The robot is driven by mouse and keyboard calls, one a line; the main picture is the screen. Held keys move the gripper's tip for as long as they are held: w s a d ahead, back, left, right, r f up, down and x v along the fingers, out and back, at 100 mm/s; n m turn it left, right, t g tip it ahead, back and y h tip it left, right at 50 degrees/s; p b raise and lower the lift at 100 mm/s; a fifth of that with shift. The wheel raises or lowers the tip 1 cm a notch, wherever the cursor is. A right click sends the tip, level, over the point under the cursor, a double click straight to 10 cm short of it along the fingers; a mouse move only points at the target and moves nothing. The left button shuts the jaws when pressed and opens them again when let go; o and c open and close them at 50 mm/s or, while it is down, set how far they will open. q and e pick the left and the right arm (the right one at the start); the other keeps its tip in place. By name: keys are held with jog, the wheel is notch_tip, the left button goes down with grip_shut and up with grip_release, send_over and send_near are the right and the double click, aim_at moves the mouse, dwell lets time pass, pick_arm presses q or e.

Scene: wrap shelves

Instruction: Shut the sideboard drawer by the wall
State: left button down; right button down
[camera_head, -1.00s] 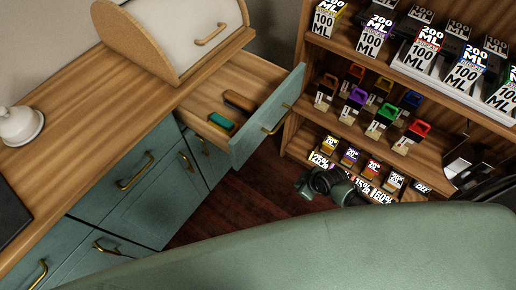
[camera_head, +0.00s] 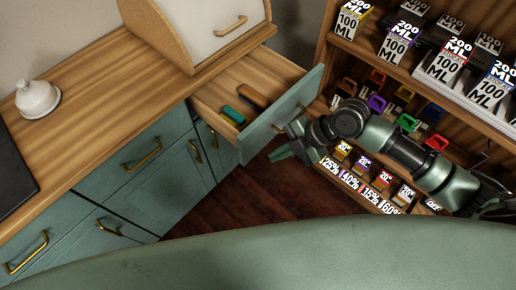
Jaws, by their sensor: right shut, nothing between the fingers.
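The sideboard drawer (camera_head: 262,126) by the wall stands pulled out, its green front facing right, with a brass handle. Inside it lie a green item (camera_head: 233,115) and a brown item (camera_head: 251,97). My right gripper (camera_head: 283,153) is shut and empty, just in front of the drawer's face near the handle; I cannot tell whether it touches. My right arm comes in from the right. My left gripper is not in view.
The wooden sideboard top (camera_head: 105,125) carries a bread box (camera_head: 205,35) and a white lidded dish (camera_head: 37,98). A shelf with several boxes (camera_head: 441,64) stands at right behind my arm. Dark floor (camera_head: 240,200) is free below the drawer.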

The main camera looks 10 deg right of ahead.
aim_at(247, 157)
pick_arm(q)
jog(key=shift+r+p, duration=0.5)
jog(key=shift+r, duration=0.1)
pick_arm(e)
jog(key=shift+w+a+f, duration=0.6)
jog(key=shift+w+a, duration=0.05)
jog(key=shift+a, duration=0.2)
jog(key=shift+w+a+f, duration=0.55)
jog(key=shift+w+a, duration=0.1)
jog(key=shift+a, duration=0.15)
jog(key=shift+w+a+f, duration=0.6)
jog(key=shift+w+a, duration=0.05)
jog(key=shift+a, duration=0.2)
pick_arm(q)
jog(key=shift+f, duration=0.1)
